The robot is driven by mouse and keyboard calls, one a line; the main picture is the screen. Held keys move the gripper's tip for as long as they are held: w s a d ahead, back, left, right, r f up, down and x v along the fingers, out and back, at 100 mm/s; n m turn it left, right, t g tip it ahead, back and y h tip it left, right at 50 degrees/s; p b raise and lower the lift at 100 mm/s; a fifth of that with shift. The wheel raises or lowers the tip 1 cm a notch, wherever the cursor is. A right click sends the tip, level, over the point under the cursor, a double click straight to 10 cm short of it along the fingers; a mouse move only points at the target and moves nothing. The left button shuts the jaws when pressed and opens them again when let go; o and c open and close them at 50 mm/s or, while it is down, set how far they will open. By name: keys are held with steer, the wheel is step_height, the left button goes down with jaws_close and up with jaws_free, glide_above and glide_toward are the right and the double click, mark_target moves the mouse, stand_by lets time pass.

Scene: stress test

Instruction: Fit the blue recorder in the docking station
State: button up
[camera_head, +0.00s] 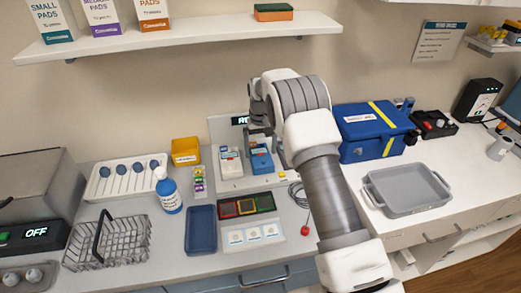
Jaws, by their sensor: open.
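The docking station (222,127) is a pale grey unit against the wall, with a dark display on its upright back that my arm partly covers. The blue recorder (261,161) stands at the right side of the station's base, and its top is partly hidden by my gripper. A white recorder (231,168) stands beside it on the left. My gripper (262,146) is open, pointing down just above or around the top of the blue recorder. I cannot tell whether it touches it, or whether the recorder is fully seated.
A blue case (366,135) and grey tray (408,192) are beyond my arm. A shelf (180,42) hangs above.

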mark_target(261, 154)
steer(key=shift+r+p, duration=0.75)
steer(key=shift+r, duration=0.8)
steer(key=shift+r+p, duration=0.8)
steer(key=shift+r, duration=0.7)
steer(key=shift+s, duration=0.1)
